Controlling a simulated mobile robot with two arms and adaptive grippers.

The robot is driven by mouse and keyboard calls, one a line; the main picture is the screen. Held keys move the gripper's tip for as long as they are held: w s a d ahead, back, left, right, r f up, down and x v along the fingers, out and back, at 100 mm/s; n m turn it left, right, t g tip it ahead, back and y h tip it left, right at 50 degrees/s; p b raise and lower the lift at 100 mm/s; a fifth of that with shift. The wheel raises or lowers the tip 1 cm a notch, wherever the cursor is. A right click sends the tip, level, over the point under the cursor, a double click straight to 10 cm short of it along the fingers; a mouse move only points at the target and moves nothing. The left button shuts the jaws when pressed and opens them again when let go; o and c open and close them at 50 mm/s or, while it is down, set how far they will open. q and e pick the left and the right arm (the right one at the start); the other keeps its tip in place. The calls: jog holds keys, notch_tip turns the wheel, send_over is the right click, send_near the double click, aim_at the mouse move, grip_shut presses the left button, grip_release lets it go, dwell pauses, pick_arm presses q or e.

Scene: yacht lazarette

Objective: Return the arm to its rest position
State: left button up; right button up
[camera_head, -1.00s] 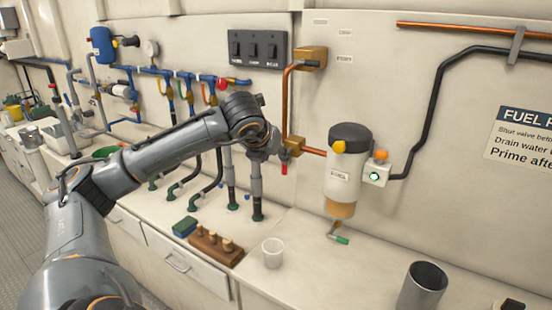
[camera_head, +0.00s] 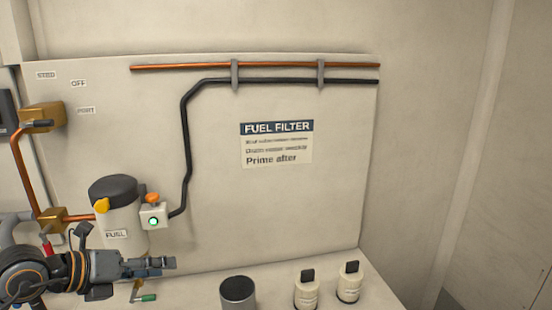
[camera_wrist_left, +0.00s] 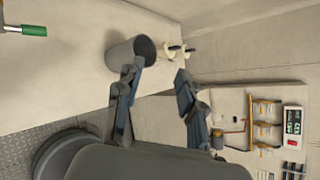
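My left arm comes in at the lower left of the head view. Its gripper (camera_head: 160,266) points right, in front of the lower part of the white fuel filter (camera_head: 122,228). In the left wrist view the two fingers of the left gripper (camera_wrist_left: 158,85) stand apart with nothing between them. A dark grey metal cup (camera_wrist_left: 130,52) shows beyond them and stands on the counter in the head view (camera_head: 238,292). My right gripper is in neither view.
A small box (camera_head: 153,216) with a green light and an orange knob sits beside the filter. A green-handled drain valve (camera_head: 147,298) is just below the gripper. Two white bottles (camera_head: 306,291) with black tops stand right of the cup. The wall above is flat, with pipes (camera_head: 190,120).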

pick_arm(q)
jog(key=s+d+r+n+t+h, duration=0.3)
jog(key=d+r+n+t+h, duration=0.4)
jog(key=n, duration=0.3)
jog(key=a+f+n+t+y, duration=0.4)
jog(key=a+n+t+y, duration=0.1)
jog(key=n+y, duration=0.65)
jog(key=s+a+f+n+g+y, duration=0.3)
jog(key=f+n+g, duration=0.15)
jog(key=f, duration=0.35)
jog(key=s+a+f+n+g+y, duration=0.25)
jog(key=f+n, duration=0.25)
jog(key=f, duration=0.4)
jog(key=s+d+f+n+g+h, duration=0.1)
jog(key=s+d+f+g, duration=0.2)
jog(key=s+f+g, duration=0.35)
jog(key=s+d+f+n+g+h, duration=0.1)
jog(key=s+d+f+g, duration=0.3)
jog(key=s+f, duration=0.6)
jog(key=s+f+g, duration=0.1)
jog(key=s+f, duration=0.2)
jog(key=f, duration=2)
jog(key=s+a+f+g, duration=0.1)
jog(key=s+a+f, duration=0.2)
jog(key=s+f, duration=1.4)
jog(key=shift+s+f, duration=0.15)
jog(key=shift+s, duration=0.25)
